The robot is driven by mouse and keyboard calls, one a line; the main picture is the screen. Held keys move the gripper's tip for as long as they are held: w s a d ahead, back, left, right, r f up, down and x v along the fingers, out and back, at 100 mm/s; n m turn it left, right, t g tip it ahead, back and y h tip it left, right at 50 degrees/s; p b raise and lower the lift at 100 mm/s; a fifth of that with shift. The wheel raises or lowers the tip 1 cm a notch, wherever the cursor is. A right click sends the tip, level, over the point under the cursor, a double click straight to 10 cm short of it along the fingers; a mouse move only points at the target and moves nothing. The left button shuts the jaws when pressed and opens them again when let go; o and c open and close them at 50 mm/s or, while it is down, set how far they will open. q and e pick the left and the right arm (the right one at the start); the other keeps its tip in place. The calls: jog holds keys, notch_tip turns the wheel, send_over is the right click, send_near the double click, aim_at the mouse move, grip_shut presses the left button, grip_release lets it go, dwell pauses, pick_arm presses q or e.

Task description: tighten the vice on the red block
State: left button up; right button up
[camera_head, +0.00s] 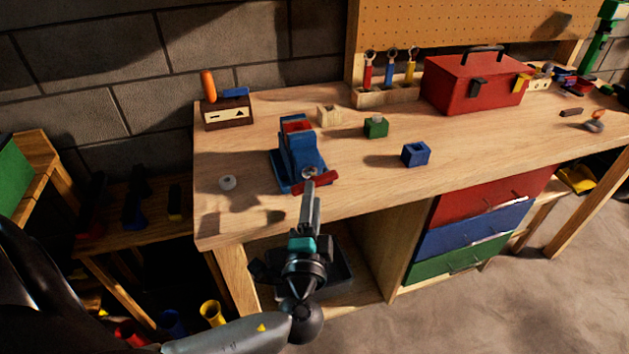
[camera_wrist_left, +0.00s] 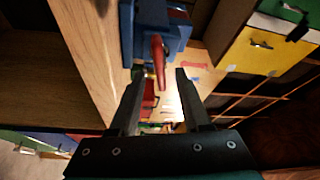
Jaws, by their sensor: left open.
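The blue vice (camera_head: 298,152) stands near the front left of the workbench. The red block (camera_head: 297,126) shows at its top, between the jaws. A red handle bar (camera_head: 326,183) is on the vice's front, towards me. My left gripper (camera_head: 309,182) is open at this handle and covers part of it. In the left wrist view the red handle (camera_wrist_left: 159,58) lies in line with the gap between my open fingertips (camera_wrist_left: 160,75), with the blue vice (camera_wrist_left: 155,22) beyond. I cannot tell whether the fingers touch the handle. My right gripper is not in view.
A red toolbox (camera_head: 472,84) is farther back. The bench top (camera_head: 365,185) right of the handle is clear.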

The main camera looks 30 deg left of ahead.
aim_at(312, 178)
pick_arm(q)
jog(key=shift+x, duration=2.4)
grip_shut()
